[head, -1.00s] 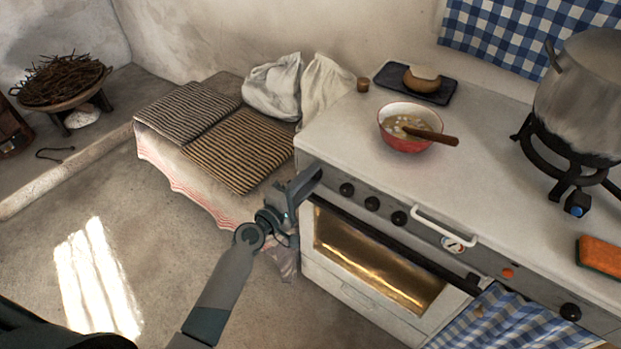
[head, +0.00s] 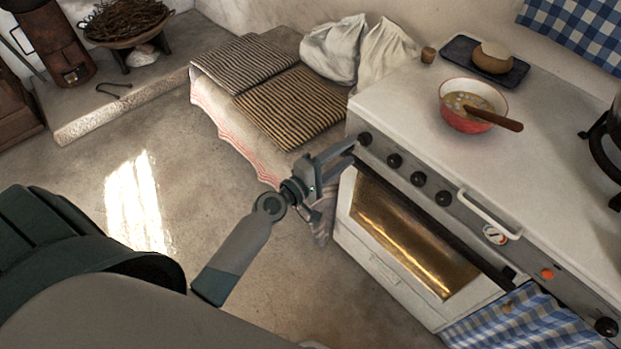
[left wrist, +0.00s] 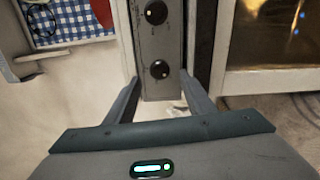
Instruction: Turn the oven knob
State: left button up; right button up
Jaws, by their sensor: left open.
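The white oven (head: 400,250) has a grey control panel with a row of dark round knobs. The end knob (head: 365,139) is at the panel's left end, and several others run to the right. My left gripper (head: 338,149) is open at that end of the panel. In the left wrist view, the end knob (left wrist: 160,69) lies between the two open fingertips, with a second knob (left wrist: 156,12) above it. The fingers flank the panel's end in that view. I cannot tell whether they touch the knob. My right gripper is not in view.
A white handle (head: 488,214) and dark oven rail sit on the oven's front. A red bowl (head: 467,122) with a wooden spoon and a dark tray (head: 458,48) stand on top. A bench with striped cushions (head: 290,107) is behind my gripper. The floor to the left is clear.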

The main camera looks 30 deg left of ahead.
pick_arm(q)
jog(key=b+v, duration=0.2)
jog(key=v, duration=1)
jog(key=shift+b, duration=0.4)
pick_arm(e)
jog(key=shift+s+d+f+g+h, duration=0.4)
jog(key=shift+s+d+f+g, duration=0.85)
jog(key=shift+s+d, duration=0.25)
pick_arm(q)
jog(key=shift+w, duration=0.1)
jog(key=s+d+f+m+g+y, duration=0.1)
jog(key=s+f+m+g, duration=0.25)
jog(key=f, duration=1.05)
jog(key=s+d+f+m+g+y, duration=0.1)
jog(key=s+f+m+g+y, duration=0.3)
jog(key=f, duration=1)
jog(key=s+d+f+m+g, duration=0.1)
jog(key=s+f+m+g, duration=0.1)
jog(key=s+f+m, duration=0.3)
jog(key=s+d+f+m+g+p, duration=0.1)
jog(key=s+d+f+m+g, duration=0.1)
jog(key=s+f+m, duration=0.3)
jog(key=s+f, duration=0.4)
jog(key=f, duration=0.5)
jog(key=shift+s+d, duration=0.3)
jog(key=shift+s, duration=0.1)
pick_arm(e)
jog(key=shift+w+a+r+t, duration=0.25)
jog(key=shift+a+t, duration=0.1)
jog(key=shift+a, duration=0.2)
